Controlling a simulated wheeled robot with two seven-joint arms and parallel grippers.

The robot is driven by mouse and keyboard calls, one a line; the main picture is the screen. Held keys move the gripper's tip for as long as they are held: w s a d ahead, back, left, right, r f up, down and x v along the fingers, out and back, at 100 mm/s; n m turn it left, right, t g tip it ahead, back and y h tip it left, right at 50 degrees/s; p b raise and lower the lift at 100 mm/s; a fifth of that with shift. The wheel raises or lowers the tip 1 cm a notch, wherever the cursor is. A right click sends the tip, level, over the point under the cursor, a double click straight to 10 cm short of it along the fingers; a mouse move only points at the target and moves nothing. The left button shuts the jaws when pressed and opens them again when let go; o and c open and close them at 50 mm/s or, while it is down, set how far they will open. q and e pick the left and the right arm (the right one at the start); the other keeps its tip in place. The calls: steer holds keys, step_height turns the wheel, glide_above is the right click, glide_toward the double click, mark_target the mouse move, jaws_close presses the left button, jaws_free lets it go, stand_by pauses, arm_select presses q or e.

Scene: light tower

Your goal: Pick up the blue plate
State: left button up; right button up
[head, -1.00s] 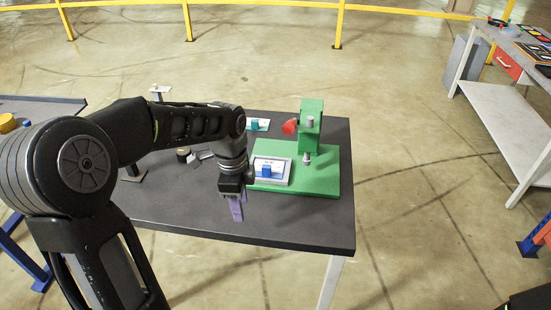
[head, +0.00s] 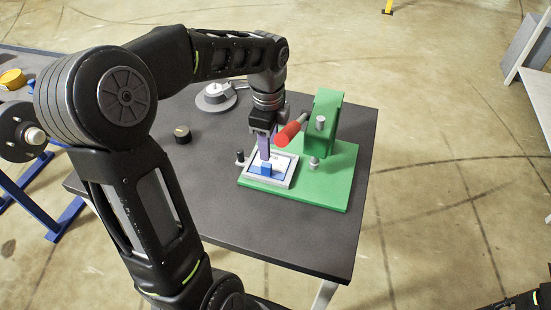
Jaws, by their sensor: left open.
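The blue plate (head: 266,169) lies in a light grey square frame (head: 285,184) on the green base of a press-like fixture. The fingers hide part of the plate's far side.
The green fixture (head: 327,115) with a red handle (head: 289,131) stands close to the right of my left gripper. A black knob (head: 182,134) and a grey round device (head: 215,97) are on the dark table (head: 225,215). The table's front is clear.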

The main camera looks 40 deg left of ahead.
mark_target(269, 165)
arm_select(q)
steer(key=shift+s, duration=0.1)
steer(key=shift+f, duration=1.3)
steer(key=shift+f, duration=0.1)
steer(key=shift+f+p, duration=0.3)
steer(key=shift+p, duration=0.1)
step_height(269, 165, down, 4)
steer(key=shift+a+f+p, duration=0.1)
steer(key=shift+f+p, duration=0.15)
steer(key=shift+p, duration=0.3)
steer(key=shift+c, duration=0.4)
jaws_close()
